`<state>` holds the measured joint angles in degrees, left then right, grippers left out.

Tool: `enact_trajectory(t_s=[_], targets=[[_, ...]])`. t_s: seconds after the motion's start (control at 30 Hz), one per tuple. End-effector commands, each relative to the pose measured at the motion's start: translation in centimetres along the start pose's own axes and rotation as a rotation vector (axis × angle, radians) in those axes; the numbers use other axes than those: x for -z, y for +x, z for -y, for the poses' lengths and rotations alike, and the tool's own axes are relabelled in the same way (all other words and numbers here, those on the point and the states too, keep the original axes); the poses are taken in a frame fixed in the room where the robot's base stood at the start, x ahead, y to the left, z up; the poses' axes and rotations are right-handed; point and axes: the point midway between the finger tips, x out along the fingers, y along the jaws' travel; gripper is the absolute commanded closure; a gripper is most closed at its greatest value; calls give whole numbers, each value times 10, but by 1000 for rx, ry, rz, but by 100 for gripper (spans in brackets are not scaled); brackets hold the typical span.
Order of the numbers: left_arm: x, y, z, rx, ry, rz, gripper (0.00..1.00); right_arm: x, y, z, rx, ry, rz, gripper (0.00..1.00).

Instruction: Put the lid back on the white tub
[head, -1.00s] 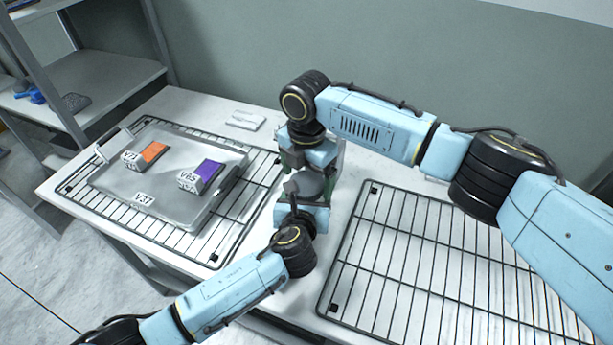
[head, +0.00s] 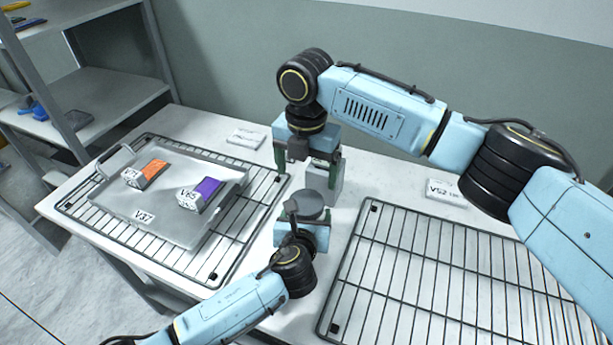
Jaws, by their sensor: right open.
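A round dark-grey piece (head: 309,203), which looks like the lid, sits at the fingers of my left gripper (head: 312,214). The gripper's fingertips are mostly hidden, so I cannot tell whether it is shut on something. A pale upright block-like shape (head: 337,187), possibly the white tub, stands just behind the grey piece, partly covered by a finger of my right gripper. I cannot tell whether the two touch. My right gripper (head: 308,168) is open, pointing down with its green-edged fingers spread, above and behind the grey piece.
On the left, a grey tray (head: 165,225) on a wire rack (head: 215,262) holds an orange-topped block (head: 152,170) and a purple-topped block (head: 207,190). An empty wire rack (head: 420,290) lies on the right. Labels (head: 247,138) and (head: 443,190) lie at the back.

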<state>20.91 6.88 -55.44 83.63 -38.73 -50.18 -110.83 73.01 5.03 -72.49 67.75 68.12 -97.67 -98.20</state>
Motion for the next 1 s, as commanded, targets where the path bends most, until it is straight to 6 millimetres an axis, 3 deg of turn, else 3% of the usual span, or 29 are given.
enact_trajectory(t_s=[0.4, 0.8, 1.0], targets=[[0, 0, -1, -1, 1, -1, 88, 0, 4, 0, 2, -13, -1, 13], [0, 0, -1, -1, 1, -1, 88, 1, 60, 0, 2, -12, -2, 13], [0, 0, 0, -1, 1, -1, 88, 0, 77, 0, 1, -13, 0, 13]])
